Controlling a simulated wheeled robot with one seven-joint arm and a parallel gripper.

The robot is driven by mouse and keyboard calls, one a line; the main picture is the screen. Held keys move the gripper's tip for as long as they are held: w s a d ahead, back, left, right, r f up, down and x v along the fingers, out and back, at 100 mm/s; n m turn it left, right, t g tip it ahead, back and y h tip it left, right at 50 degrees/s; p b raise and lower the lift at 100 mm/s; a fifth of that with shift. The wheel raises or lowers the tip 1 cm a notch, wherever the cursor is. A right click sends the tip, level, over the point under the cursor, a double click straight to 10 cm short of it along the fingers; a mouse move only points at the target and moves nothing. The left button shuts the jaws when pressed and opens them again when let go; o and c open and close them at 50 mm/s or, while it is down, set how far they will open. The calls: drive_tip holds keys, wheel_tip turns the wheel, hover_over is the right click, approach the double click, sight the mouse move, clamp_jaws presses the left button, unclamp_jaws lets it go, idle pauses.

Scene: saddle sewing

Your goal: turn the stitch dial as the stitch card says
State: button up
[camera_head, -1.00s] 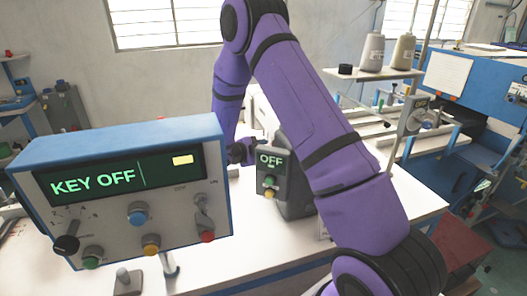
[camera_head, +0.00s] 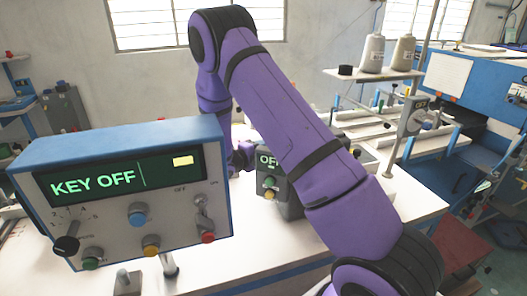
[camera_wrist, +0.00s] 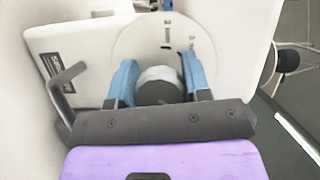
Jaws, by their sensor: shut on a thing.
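In the wrist view, the two blue fingers of my gripper (camera_wrist: 157,64) are shut on the stitch dial (camera_wrist: 160,75), a round knob with a pale top and a dark grey side. One finger is on each side of it. I cannot make out a stitch card for certain.
A blue-topped control box (camera_head: 120,195) reading "KEY OFF" stands at the front left. A grey box (camera_head: 268,185) with a partly covered "OFF" display is behind my arm. A shelf with thread cones (camera_head: 372,54) stands at the back.

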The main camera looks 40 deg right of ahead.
idle(0.4)
drive_tip(key=o, duration=0.9)
drive_tip(key=shift+o, duration=0.2)
